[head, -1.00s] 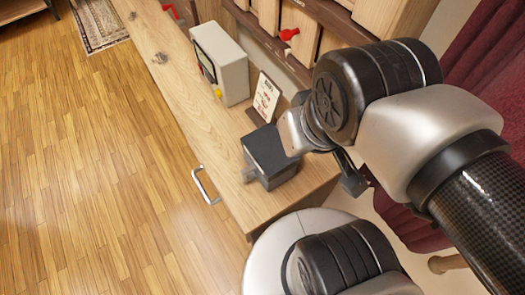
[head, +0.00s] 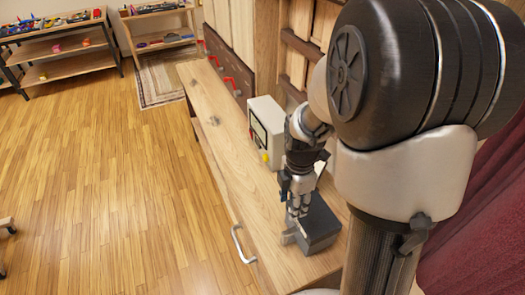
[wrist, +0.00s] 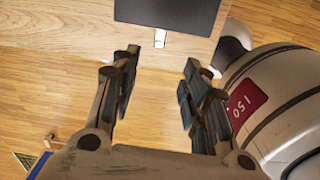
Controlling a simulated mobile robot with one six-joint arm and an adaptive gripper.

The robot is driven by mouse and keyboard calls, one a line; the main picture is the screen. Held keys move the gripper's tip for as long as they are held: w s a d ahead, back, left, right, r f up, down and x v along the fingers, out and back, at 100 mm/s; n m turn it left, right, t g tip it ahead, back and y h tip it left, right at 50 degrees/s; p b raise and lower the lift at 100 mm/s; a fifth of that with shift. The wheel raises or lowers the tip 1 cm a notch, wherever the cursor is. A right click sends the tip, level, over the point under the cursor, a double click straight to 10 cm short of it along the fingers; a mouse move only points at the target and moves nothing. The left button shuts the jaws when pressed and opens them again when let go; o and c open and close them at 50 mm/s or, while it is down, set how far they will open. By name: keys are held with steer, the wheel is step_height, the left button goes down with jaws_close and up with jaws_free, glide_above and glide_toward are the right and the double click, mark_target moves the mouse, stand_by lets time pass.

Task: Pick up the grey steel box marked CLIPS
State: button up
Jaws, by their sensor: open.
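A dark grey box (head: 320,228) sits on the near end of the wooden counter; no CLIPS marking can be read on it. A small light block or tab shows at its left side. In the wrist view the box (wrist: 168,12) is cut off by the top edge, with a small white tab on its lower edge. My gripper (head: 297,208) points down close to the box's left side in the head view. In the wrist view my gripper (wrist: 160,72) is open and empty, its fingers apart and below the box in the picture. Whether they touch it cannot be told.
A pale instrument case (head: 268,130) stands farther along the counter (head: 235,150), close to my arm. A drawer handle (head: 240,245) sticks out at the counter's front. Wooden cabinets line the back and a dark red curtain (head: 470,220) hangs at right. The floor at left is mostly clear.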

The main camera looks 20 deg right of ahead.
mark_target(288, 232)
steer(key=shift+n, duration=0.3)
step_height(288, 232, down, 18)
steer(key=b, duration=0.7)
steer(key=shift+w+f, duration=0.1)
steer(key=shift+f, duration=0.15)
steer(key=shift+r, duration=0.1)
steer(key=shift+c, duration=0.4)
jaws_close()
